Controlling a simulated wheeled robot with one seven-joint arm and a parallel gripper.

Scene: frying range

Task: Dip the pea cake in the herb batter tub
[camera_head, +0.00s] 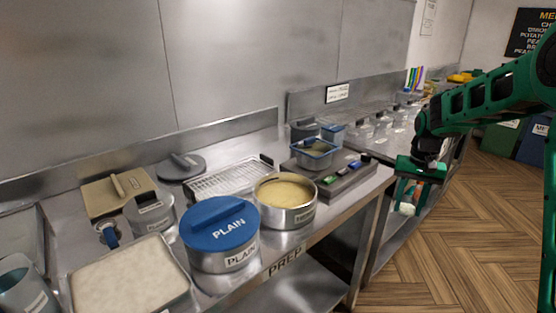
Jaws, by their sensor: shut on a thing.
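My gripper (407,196) hangs at the right, past the front edge of the prep counter and over the floor side. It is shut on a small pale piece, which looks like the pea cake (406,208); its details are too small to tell. The herb batter tub (300,216) is a round steel tub on the counter, left of my gripper and apart from it. Its label is partly readable. It is open, with yellowish batter (286,193) inside.
A steel tub with a blue PLAIN lid (218,222) stands left of the herb tub. A wire rack (228,178) lies behind. A grey block (345,178) and a blue-rimmed container (315,150) stand to the right. A pale-filled tray (130,280) is front left.

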